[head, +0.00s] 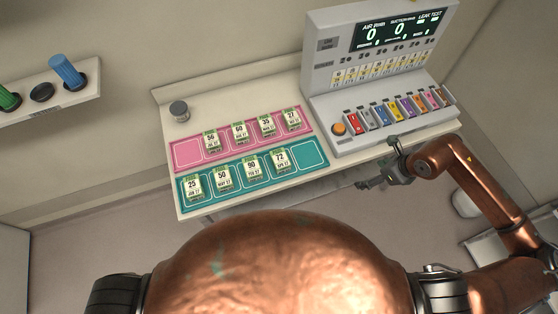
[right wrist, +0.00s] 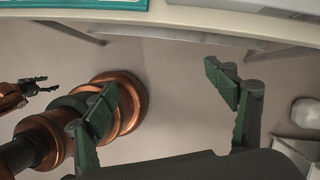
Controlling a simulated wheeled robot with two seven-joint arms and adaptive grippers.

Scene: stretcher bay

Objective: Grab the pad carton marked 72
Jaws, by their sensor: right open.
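The pad carton marked 72 (head: 280,161) stands in the teal tray (head: 309,154), the rightmost carton of its row, with an empty outlined slot to its right. My right gripper (head: 374,181) is to the right of the carton, just off the front edge of the counter, apart from it. In the right wrist view its two green fingers (right wrist: 160,84) are spread with only floor between them. What looks like my left gripper (right wrist: 44,85) shows small at the left of that view, its jaws apart and empty. The carton is not visible there.
Cartons marked 25, 50 and 90 share the teal row. A pink tray (head: 186,153) behind holds several more cartons. A grey knob (head: 179,110) stands at the back left. A display console (head: 375,60) with coloured items and an orange button (head: 339,129) stands at the right.

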